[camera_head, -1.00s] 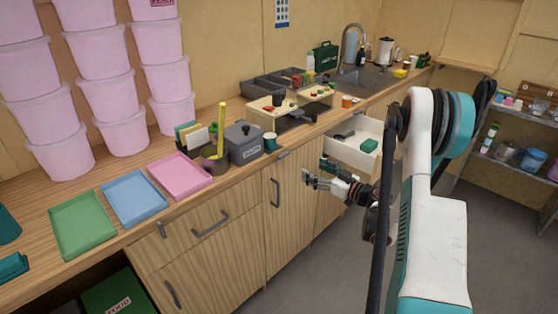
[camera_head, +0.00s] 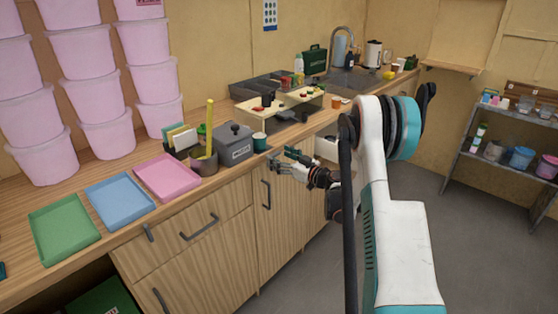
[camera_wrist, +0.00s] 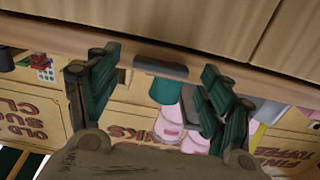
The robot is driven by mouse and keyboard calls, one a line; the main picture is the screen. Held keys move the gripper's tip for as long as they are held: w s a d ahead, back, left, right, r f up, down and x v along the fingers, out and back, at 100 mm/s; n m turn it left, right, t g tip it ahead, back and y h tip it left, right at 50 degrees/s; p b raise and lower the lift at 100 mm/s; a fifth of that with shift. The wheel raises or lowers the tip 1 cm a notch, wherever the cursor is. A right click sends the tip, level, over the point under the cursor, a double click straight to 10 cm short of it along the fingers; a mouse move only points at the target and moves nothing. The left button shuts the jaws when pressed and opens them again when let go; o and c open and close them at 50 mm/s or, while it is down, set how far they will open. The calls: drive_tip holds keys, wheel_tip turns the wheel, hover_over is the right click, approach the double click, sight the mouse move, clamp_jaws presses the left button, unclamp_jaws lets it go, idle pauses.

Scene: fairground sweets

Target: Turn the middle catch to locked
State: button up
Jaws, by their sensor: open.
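The middle catch (camera_head: 274,153) is a small dark grey bar on the counter's front edge, above the cupboard door. It lies roughly along that edge. In the wrist view the dark bar (camera_wrist: 160,66) appears between my fingers, apart from both. My gripper (camera_head: 281,161) is open and empty, close in front of this catch; its green-padded fingers also show in the wrist view (camera_wrist: 158,80). Another catch (camera_head: 149,232) is at the left, above the drawer front, and stands closer to upright. I see no third catch; my arm hides part of the counter front.
An open white drawer (camera_head: 327,149) juts out just right of my gripper, partly hidden by my arm. The floor (camera_head: 455,235) at the right is clear.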

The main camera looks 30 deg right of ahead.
drive_tip(key=shift+w+a, duration=0.15)
drive_tip(key=shift+w, duration=0.25)
drive_tip(key=shift+c, duration=0.3)
drive_tip(key=c, duration=1)
drive_tip(key=shift+m, duration=0.3)
drive_tip(key=shift+s+a+f+m, duration=0.1)
drive_tip(key=shift+a+f+m, duration=0.2)
drive_tip(key=shift+m, duration=2.55)
drive_tip(key=shift+s+a+f+m, duration=0.1)
drive_tip(key=shift+f+m, duration=0.35)
drive_tip(key=shift+m, duration=2.45)
drive_tip(key=shift+s+a+f+m, duration=0.1)
drive_tip(key=shift+a+f+m, duration=0.2)
drive_tip(key=shift+m, duration=2.55)
